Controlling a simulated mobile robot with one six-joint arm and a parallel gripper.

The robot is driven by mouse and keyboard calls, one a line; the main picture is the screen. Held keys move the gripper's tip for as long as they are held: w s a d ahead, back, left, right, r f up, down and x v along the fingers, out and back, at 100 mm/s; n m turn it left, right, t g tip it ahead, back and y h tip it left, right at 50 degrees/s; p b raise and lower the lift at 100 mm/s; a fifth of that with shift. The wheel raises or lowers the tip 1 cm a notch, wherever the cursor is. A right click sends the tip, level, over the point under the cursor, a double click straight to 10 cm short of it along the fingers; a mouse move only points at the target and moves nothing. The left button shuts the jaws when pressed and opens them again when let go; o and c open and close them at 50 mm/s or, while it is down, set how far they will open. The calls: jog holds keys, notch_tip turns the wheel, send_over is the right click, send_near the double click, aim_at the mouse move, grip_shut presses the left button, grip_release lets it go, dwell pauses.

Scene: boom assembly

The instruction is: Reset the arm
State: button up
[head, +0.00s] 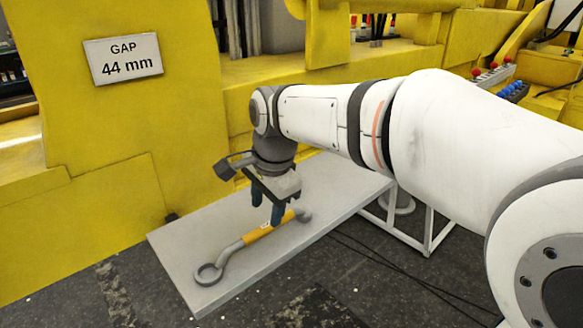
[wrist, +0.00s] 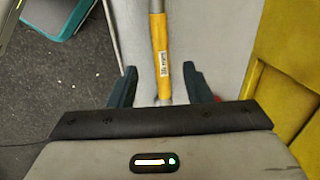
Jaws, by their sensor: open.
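My white arm reaches in from the right in the head view. My gripper (head: 267,205) points down over a grey table and is open. A wrench with a yellow grip (head: 262,232) and grey ring end (head: 208,273) lies on the table under it. In the wrist view, the yellow handle (wrist: 162,60) with a white label runs between the two spread fingers of my gripper (wrist: 160,82), with a gap on each side. The part of the handle nearest the wrist is hidden behind the gripper body.
The grey table (head: 172,245) stands against yellow machinery (head: 110,200) carrying a sign reading "GAP 44 mm" (head: 123,58). Red and blue knobs show at upper right. A teal-edged object (wrist: 62,15) sits at upper left in the wrist view. Cables cross the dark floor.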

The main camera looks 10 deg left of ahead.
jog(key=s+d+f+n, duration=0.2)
jog(key=s+d+f, duration=0.1)
jog(key=d, duration=0.6)
jog(key=s+d+f+n+h, duration=0.1)
jog(key=s+d+f+n, duration=0.2)
jog(key=d, duration=0.6)
jog(key=s+d+f+n+t, duration=0.1)
jog(key=s+d+f+n, duration=0.2)
jog(key=s+d, duration=0.3)
jog(key=d, duration=0.3)
jog(key=shift+s+h, duration=0.2)
jog(key=shift+h, duration=0.2)
